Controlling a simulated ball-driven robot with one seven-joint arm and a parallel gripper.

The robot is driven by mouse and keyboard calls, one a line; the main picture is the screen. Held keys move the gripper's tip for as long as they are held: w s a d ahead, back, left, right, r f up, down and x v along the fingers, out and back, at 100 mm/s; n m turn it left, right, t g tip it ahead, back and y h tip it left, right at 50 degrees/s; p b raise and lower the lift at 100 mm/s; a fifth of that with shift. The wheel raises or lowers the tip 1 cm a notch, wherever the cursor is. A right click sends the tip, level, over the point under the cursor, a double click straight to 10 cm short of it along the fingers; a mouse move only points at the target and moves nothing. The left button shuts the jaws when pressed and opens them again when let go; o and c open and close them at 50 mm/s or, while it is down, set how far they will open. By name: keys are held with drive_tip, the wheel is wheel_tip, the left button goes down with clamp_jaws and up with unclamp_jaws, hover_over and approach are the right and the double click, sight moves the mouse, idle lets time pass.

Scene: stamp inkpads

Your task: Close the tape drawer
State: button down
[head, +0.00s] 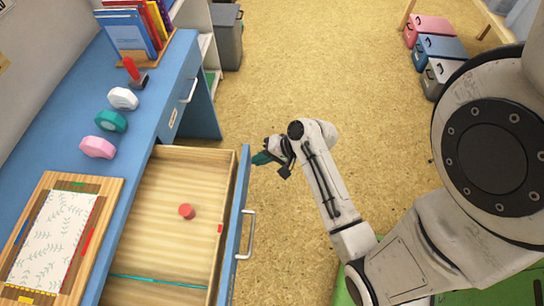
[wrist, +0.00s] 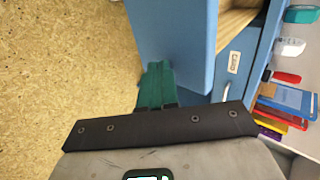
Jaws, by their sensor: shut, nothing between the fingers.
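A wooden drawer (head: 165,225) with a blue front (head: 238,205) is pulled open from the blue desk. Its front has a silver handle (head: 247,234); no label on this front shows. A small red round object (head: 186,211) lies inside. My gripper (head: 261,158) is shut and empty, just outside the far corner of the open drawer's front. In the wrist view its teal fingers (wrist: 155,84) are together beside the blue drawer front (wrist: 178,45); I cannot tell whether they touch it.
A closed drawer with a small label (head: 172,118) sits farther along the blue desk. On the desktop are a pink piece (head: 98,147), a green one (head: 111,121), a white one (head: 123,98), a red-handled stamp (head: 131,69) and books (head: 130,35). The cork-coloured floor is clear around my gripper.

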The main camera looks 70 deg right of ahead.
drive_tip(key=shift+w+a, duration=0.1)
drive_tip(key=shift+w, duration=0.15)
hover_over(172, 163)
drive_tip(key=s, duration=0.1)
drive_tip(key=shift+s+d+f+b, duration=0.1)
drive_tip(key=shift+s+d+b, duration=0.1)
drive_tip(key=shift+d+b, duration=0.15)
drive_tip(key=shift+w+a, duration=0.25)
drive_tip(key=shift+w, duration=0.4)
drive_tip(key=shift+w+r, duration=0.2)
drive_tip(key=shift+r, duration=0.05)
